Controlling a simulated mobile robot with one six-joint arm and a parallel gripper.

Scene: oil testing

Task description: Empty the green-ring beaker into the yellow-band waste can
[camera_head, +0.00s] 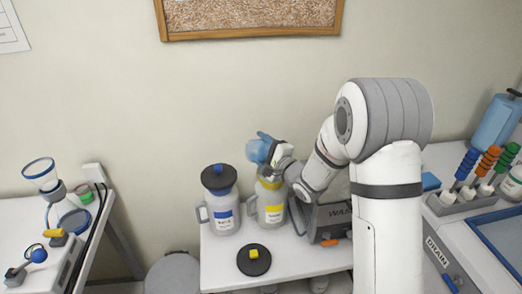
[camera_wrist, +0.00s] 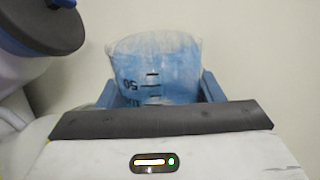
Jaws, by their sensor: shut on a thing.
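My gripper (camera_head: 268,147) is shut on a clear beaker (camera_head: 255,152) with a bluish look. In the wrist view the beaker (camera_wrist: 158,72) sits between the blue fingers (camera_wrist: 158,90), with dark graduation marks facing me. I cannot make out a green ring on it. In the head view the beaker is above the mouth of the yellow-band waste can (camera_head: 271,203) and looks tilted. The can stands without a lid on the white table. I cannot tell whether liquid is in the beaker or flowing.
A blue-band can (camera_head: 222,214) with a dark lid stands just left. A black lid with a yellow knob (camera_head: 254,262) lies in front. A grey box (camera_head: 330,222) is at the right. A green-rimmed item (camera_head: 84,193) and glassware (camera_head: 41,174) stand on the left table.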

